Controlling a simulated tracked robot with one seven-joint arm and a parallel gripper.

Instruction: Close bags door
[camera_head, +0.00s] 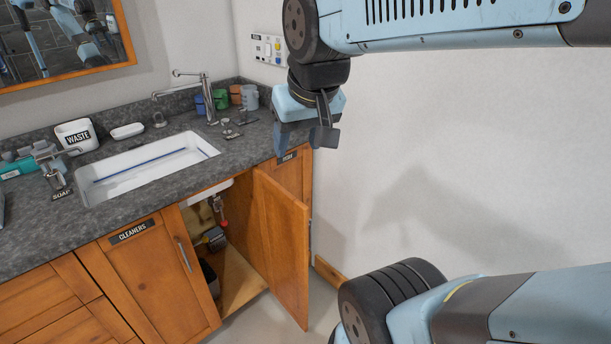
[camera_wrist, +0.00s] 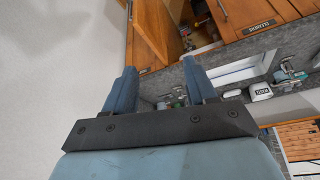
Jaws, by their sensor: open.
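The open wooden cabinet door (camera_head: 282,248) stands swung outward at the right end of the counter, below the sink. It also shows in the wrist view (camera_wrist: 156,28), which is turned upside down. The cabinet opening shows pipes and a few items inside. A small dark label (camera_head: 288,157) sits on the wood behind the door's top edge, too small to read surely. My gripper (camera_head: 303,140) is above the counter's right end, higher than the door and apart from it. In the wrist view my gripper (camera_wrist: 160,88) has its two blue fingers spread with nothing between them.
The counter (camera_head: 232,148) holds a white sink (camera_head: 145,165), a faucet (camera_head: 203,97), a waste bin (camera_head: 76,135) and colored cups. A closed door labeled CLEANERS (camera_head: 150,275) is left of the opening. The white wall (camera_head: 440,130) is at right, with bare floor in front.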

